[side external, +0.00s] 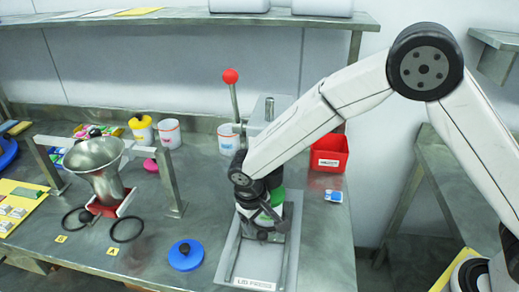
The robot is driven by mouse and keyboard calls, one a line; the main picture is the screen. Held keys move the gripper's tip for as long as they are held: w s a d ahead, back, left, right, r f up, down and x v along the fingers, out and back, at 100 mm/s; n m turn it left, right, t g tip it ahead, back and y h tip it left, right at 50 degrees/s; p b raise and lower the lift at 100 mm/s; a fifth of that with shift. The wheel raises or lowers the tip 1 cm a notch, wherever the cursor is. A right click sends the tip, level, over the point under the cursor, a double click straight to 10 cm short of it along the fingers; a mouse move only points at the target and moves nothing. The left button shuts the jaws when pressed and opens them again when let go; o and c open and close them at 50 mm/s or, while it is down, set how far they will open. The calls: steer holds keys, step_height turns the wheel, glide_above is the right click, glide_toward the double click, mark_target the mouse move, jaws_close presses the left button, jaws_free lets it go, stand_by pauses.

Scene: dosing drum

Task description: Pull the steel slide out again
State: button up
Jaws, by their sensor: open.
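My gripper (266,226) points down over a steel tray (289,250) at the right of the bench, in front of an upright lever with a red ball knob (231,76). The jaws are open; their tips are small and partly hidden by my wrist. A green part (277,197) shows just behind them. At the left, a steel funnel (95,162) hangs in a metal frame (173,184) above a red and white piece (112,205). I cannot clearly make out the steel slide; it may be hidden or too small to tell.
A blue lid (185,254) lies left of the tray. Two black rings (126,229) lie below the funnel. White tubs (169,133), a yellow tub (142,129) and a red bin (329,153) stand behind.

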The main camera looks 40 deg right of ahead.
mark_target(261, 232)
steer(key=shift+w+d+f, duration=0.1)
steer(key=shift+d+f, duration=0.1)
steer(key=shift+f, duration=0.9)
steer(key=shift+d+f, duration=0.2)
steer(key=shift+f, duration=0.85)
steer(key=shift+w+d+f, duration=0.1)
steer(key=shift+d+f, duration=0.1)
steer(key=shift+f, duration=0.9)
jaws_close()
